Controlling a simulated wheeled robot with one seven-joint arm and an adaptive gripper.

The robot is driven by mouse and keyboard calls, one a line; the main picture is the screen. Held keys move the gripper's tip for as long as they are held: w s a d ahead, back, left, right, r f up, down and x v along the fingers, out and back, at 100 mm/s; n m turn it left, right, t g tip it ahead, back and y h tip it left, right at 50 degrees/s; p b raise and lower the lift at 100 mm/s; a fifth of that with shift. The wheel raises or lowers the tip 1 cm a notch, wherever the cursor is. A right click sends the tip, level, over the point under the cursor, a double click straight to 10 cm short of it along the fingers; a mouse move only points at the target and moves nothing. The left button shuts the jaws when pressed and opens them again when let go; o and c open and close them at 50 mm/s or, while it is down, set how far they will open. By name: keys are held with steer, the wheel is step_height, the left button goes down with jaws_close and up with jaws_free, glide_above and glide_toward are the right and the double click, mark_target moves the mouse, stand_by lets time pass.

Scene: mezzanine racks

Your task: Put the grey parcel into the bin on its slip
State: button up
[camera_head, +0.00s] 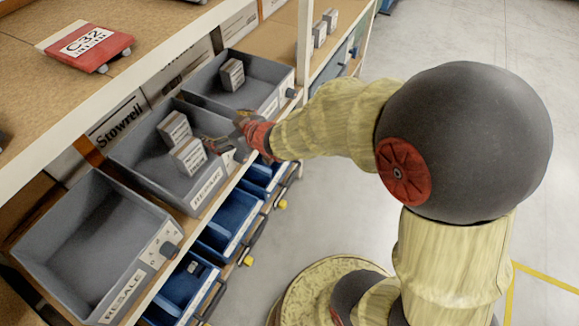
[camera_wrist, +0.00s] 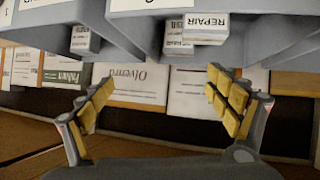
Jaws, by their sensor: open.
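Two small grey-white box parcels (camera_head: 189,156) (camera_head: 175,128) lie in the middle grey bin (camera_head: 130,158), and another (camera_head: 232,74) lies in the far grey bin (camera_head: 205,78). The near grey bin (camera_head: 50,240) looks empty; its front slip reads RESALE. My gripper (camera_head: 232,146) is at the middle bin's front right, beside the nearer parcel. In the wrist view my gripper (camera_wrist: 160,103) is open and empty, with a parcel marked REPAIR (camera_wrist: 207,26) upside down beyond the fingers.
Blue bins (camera_head: 228,222) stand on the level below. Boxes such as Stowrell (camera_head: 117,122) stand behind the bins. A rack post (camera_head: 304,45) rises past the far bin. The floor at right is clear.

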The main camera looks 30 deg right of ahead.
steer(key=s+d+r+m+h, duration=0.2)
steer(key=s+d+r+h, duration=0.1)
steer(key=s+d+r, duration=0.25)
steer(key=s+r+m+g, duration=0.1)
steer(key=s+r+g, duration=0.1)
steer(key=s, duration=1)
steer(key=s+d+r+m+g, duration=0.1)
steer(key=s+r+m+g, duration=0.1)
steer(key=s, duration=1)
steer(key=shift+d+r+g+h, duration=0.15)
steer(key=shift+r+g+h, duration=0.25)
steer(key=shift+r+g, duration=0.5)
